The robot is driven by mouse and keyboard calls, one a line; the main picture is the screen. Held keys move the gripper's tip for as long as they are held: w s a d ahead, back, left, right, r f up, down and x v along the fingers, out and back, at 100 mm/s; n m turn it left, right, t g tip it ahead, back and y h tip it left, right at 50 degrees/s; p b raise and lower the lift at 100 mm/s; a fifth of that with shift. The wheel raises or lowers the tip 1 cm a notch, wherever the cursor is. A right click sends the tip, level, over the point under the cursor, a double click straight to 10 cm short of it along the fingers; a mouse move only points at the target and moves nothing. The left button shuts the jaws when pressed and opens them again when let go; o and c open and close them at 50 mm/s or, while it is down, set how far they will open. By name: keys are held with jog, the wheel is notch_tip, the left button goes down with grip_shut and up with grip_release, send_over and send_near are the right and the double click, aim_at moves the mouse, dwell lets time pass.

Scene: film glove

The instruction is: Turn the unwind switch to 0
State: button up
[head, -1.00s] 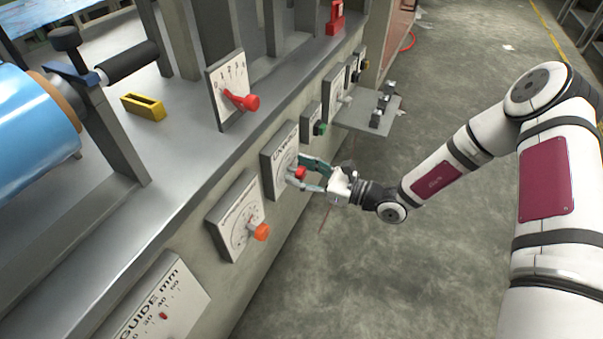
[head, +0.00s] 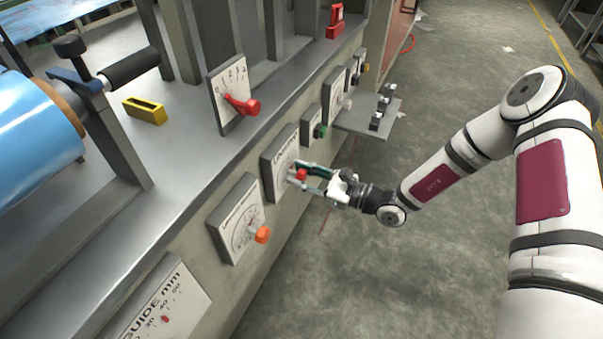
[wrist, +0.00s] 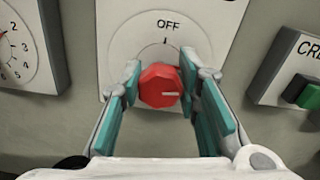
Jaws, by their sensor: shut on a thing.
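The unwind switch is a red knob (wrist: 161,86) on a pale panel (wrist: 118,57) marked OFF at the top in the wrist view. A white line on the knob's face points right, while the OFF tick is above it. In the head view the red knob (head: 301,175) sits on the UNWIND panel (head: 271,174) on the machine's side. My gripper (wrist: 161,88) is shut on the knob, one teal finger on each side. It also shows at the panel in the head view (head: 303,174). The fingers hide parts of the dial.
An orange knob (head: 262,235) on its dial stands nearer, and a green button (head: 320,131) farther along. A small grey shelf (head: 352,124) with dark blocks juts out beyond. A red lever (head: 243,105) is on top of the machine. The floor (head: 400,270) alongside is clear.

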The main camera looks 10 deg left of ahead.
jog(key=n+p, duration=0.1)
jog(key=n, duration=0.2)
jog(key=shift+n, duration=0.3)
jog(key=n+p, duration=0.1)
jog(key=n, duration=0.3)
jog(key=shift+s+f+n, duration=0.1)
jog(key=shift+n, duration=0.2)
jog(key=n+p, duration=0.1)
jog(key=n, duration=0.3)
jog(key=shift+p, duration=0.4)
jog(key=shift+f+n+p, duration=0.15)
jog(key=shift+n+p, duration=0.35)
jog(key=shift+n, duration=1.3)
jog(key=o, duration=1.2)
jog(key=v, duration=1.2)
